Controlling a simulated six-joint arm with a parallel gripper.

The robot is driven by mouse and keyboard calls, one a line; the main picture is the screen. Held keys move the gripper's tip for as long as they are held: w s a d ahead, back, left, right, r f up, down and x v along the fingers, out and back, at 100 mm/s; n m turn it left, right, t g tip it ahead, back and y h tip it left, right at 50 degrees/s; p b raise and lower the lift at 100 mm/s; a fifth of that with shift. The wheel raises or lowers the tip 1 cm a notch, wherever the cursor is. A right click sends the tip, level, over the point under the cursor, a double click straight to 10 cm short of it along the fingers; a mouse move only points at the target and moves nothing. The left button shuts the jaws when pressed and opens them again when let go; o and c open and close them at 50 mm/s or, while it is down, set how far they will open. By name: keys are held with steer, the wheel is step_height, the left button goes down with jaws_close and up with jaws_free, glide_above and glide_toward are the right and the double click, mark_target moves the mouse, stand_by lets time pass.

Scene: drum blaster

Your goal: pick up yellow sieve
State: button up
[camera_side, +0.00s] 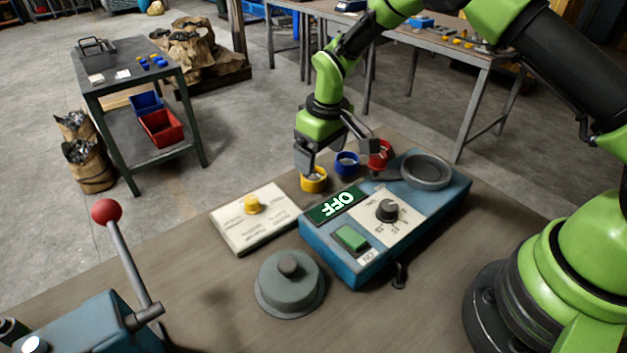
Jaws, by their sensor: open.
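The yellow sieve (314,181) is a small ring-shaped cup on the table, behind the left end of the blue machine. A blue sieve (347,164) and a red sieve (379,157) stand in a row to its right. My gripper (337,160) is open above this row. Its left finger comes down at the yellow sieve and overlaps its top edge in the picture; I cannot tell if they touch. Its right finger is near the red sieve. Nothing is held.
The blue machine (330,245) with an OFF display, green button, dial and round grey top stands in front of the sieves. A white card with a yellow knob (253,205) lies left. A grey round lid (290,283) and a red-knobbed lever (107,212) are nearer. Bare table lies between them.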

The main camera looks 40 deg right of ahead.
mark_target(313, 179)
steer(key=f, duration=0.3)
steer(key=w+f, duration=0.1)
steer(key=f, duration=0.2)
steer(key=shift+w+a+f, duration=0.2)
steer(key=shift+f, duration=0.05)
steer(key=shift+c, duration=0.2)
steer(key=c, duration=1)
